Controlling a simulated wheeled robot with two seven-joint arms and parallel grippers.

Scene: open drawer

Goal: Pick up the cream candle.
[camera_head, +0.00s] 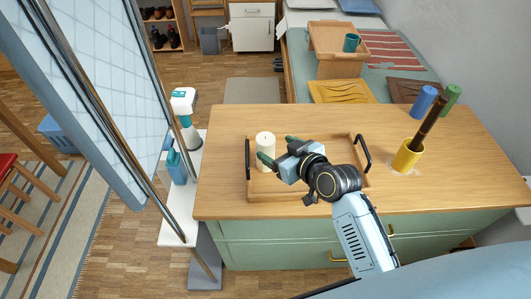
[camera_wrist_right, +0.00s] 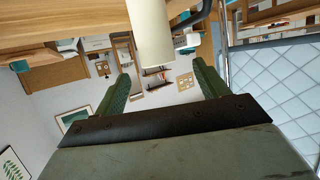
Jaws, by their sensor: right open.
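The cream candle (camera_head: 265,147) stands upright in the left part of the wooden tray (camera_head: 290,196) on the counter. My right gripper (camera_head: 278,150) is open, with its green fingers pointing left toward the candle. In the right wrist view the candle (camera_wrist_right: 151,35) shows large, ahead of the two spread fingers (camera_wrist_right: 163,80). The picture there is upside down, and nothing is held between the fingers. Whether a fingertip touches the candle I cannot tell. My left gripper is not in view.
A pale object (camera_head: 313,148) is partly hidden behind my right gripper. The tray has dark handles (camera_head: 247,158) at both ends. The counter's back left is clear.

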